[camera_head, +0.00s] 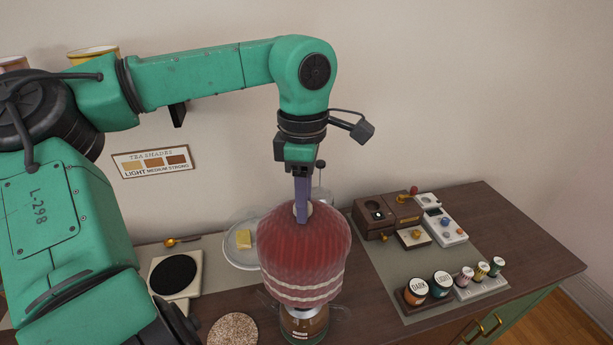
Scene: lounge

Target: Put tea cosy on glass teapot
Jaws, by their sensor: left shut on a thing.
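The cosy hides the upper part of the teapot. I cannot tell whether the cosy touches it. My right gripper is not in view.
A round cork mat (232,330) and a black-topped square (174,274) lie further left. Wooden boxes (388,214) and several small jars (442,283) fill the right mat.

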